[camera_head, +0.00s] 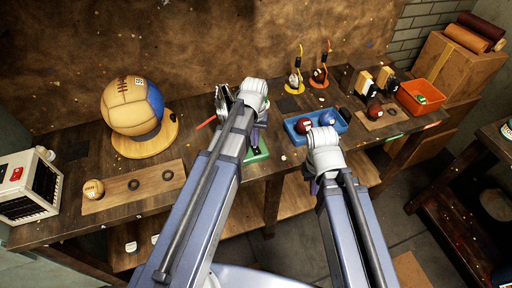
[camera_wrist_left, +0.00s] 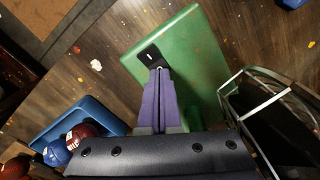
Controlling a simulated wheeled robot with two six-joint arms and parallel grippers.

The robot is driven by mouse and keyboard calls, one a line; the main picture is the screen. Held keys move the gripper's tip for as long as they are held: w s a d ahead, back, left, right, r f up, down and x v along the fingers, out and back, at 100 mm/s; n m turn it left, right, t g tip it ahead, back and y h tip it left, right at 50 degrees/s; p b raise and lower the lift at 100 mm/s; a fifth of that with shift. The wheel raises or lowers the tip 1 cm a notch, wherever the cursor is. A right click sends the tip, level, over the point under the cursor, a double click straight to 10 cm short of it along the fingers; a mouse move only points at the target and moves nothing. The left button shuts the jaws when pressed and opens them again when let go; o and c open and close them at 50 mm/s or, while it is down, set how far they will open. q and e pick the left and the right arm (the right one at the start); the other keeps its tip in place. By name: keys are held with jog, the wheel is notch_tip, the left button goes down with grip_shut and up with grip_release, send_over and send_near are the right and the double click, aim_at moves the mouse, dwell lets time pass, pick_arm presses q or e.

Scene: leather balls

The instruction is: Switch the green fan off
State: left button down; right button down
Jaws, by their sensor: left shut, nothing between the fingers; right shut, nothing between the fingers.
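The green fan has a flat green base (camera_wrist_left: 200,45) and a dark wire-caged head (camera_wrist_left: 275,110) at the right in the left wrist view. In the head view its cage (camera_head: 222,98) and a strip of its base (camera_head: 262,153) show behind my left arm. A black switch plate (camera_wrist_left: 148,56) sits on the base. My left gripper (camera_wrist_left: 158,70) is shut and empty, with its fingertips over the switch plate; I cannot tell if they touch it. In the head view my left gripper (camera_head: 258,135) is mostly hidden. My right gripper (camera_head: 314,185) is shut and empty at the table's front edge.
A blue tray (camera_head: 342,126) with red and blue balls stands right of the fan. A large ball (camera_head: 130,107) on a wooden stand, a ball board (camera_head: 115,197) and a white slatted box (camera_head: 28,200) are at left. An orange bin (camera_head: 421,92) is at right.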

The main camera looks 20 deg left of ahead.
pick_arm(q)
notch_tip(320, 180, up, 6)
jog(key=p, duration=0.5)
jog(key=s+d+m+y, duration=0.1)
jog(key=s+d+m, duration=0.3)
jog(key=s+d, duration=0.6)
jog(key=s, duration=0.4)
jog(key=shift+s+d+m, duration=0.15)
jog(key=shift+d+m, duration=0.1)
jog(key=shift+m, duration=0.05)
jog(key=shift+a, duration=0.15)
